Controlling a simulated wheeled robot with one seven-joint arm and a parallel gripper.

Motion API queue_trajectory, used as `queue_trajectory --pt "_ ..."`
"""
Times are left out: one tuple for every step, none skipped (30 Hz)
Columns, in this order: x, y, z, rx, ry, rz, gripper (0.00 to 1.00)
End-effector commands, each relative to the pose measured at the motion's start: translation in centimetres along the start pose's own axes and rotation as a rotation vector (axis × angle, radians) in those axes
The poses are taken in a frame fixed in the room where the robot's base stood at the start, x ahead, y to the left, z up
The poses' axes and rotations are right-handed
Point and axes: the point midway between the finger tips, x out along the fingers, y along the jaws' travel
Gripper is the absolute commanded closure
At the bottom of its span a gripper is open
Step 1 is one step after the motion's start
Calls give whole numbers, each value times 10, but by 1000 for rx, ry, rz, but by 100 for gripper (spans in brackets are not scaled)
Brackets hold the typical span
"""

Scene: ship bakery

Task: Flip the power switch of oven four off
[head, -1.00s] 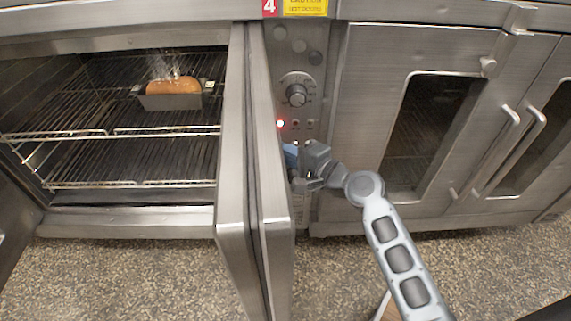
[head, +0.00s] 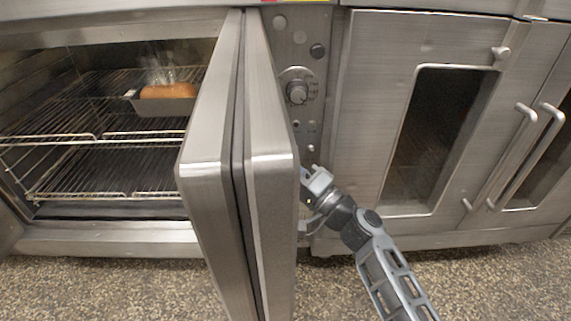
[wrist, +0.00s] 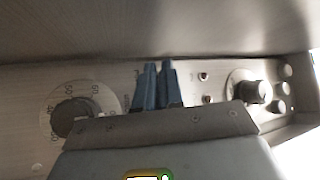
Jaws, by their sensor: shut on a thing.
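The control panel (head: 312,75) of the oven is a narrow steel strip right of the open door, with a round knob (head: 297,92) and small lamps or buttons (head: 296,124). My gripper (head: 305,190) is low at this panel, its fingers hidden behind the door edge in the head view.
The open oven door (head: 225,170) stands out close to my gripper's left. Inside the oven, a steaming loaf (head: 168,91) sits in a tin on a wire rack (head: 90,140). Closed oven doors (head: 440,120) with handles are at the right.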

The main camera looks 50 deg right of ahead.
Motion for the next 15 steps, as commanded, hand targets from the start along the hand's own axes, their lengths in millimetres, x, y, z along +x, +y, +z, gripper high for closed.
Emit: queue_trajectory --pt "0 2 1 -9 -2 -10 100" --pt "0 3 1 -17 -2 -16 100" --pt "0 3 1 -25 -2 -24 100" --pt "0 4 1 -30 -3 -30 100" --pt "0 4 2 -37 -3 -35 100" --pt "0 4 1 -42 -3 -41 100" --pt "0 4 1 -46 -3 -45 100" --pt "0 4 2 -50 -3 -48 100" --pt "0 5 2 -54 -4 -52 100" --pt "0 5 2 -56 -4 -55 100" --pt "0 5 2 -59 -4 -57 100" --pt "0 5 2 -61 -4 -59 100" --pt "0 5 2 -62 -4 -60 100" --pt "0 5 2 -63 -4 -61 100" --pt "0 5 2 -64 -4 -62 100"
